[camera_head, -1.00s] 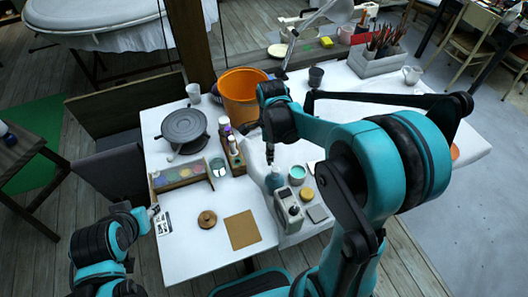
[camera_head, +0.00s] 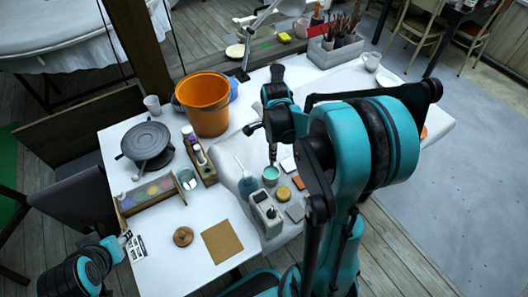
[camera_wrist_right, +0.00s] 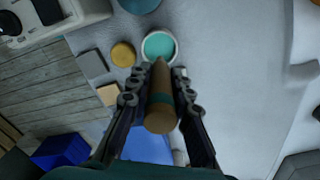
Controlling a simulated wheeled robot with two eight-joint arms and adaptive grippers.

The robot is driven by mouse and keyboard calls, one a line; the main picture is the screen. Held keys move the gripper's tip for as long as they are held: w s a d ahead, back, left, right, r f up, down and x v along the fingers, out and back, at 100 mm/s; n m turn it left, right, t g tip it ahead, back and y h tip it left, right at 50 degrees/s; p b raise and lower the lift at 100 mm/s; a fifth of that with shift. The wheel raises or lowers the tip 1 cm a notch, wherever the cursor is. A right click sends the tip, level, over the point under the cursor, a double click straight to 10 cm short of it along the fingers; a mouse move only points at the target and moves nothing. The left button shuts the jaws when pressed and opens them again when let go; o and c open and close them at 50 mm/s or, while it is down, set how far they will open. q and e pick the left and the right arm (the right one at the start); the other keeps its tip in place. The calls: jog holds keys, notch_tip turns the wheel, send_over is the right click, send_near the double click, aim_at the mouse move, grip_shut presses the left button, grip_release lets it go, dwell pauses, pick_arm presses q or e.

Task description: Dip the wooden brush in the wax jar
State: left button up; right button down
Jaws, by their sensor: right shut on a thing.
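The wax jar (camera_head: 270,174) is a small round jar with teal contents, standing on the white table. It also shows in the right wrist view (camera_wrist_right: 159,46). My right gripper (camera_head: 272,146) points down right above the jar.
A yellow disc (camera_head: 284,193) and a grey tile (camera_head: 295,212) lie in front. An orange bucket (camera_head: 204,112) stands behind. A brown sheet (camera_head: 222,243) lies at the front.

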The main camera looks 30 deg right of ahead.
aim_at(272, 164)
jog(key=shift+a+f+b, duration=0.15)
jog(key=shift+f+b, duration=0.15)
jog(key=shift+f, duration=0.1)
notch_tip(272, 164, down, 6)
jog(key=b, duration=0.5)
jog(key=shift+f, duration=0.25)
jog(key=shift+r, duration=0.15)
dwell(0.3)
notch_tip(272, 164, up, 8)
jog(key=p, duration=0.6)
jog(key=shift+f, duration=0.25)
jog(key=shift+f, duration=0.15)
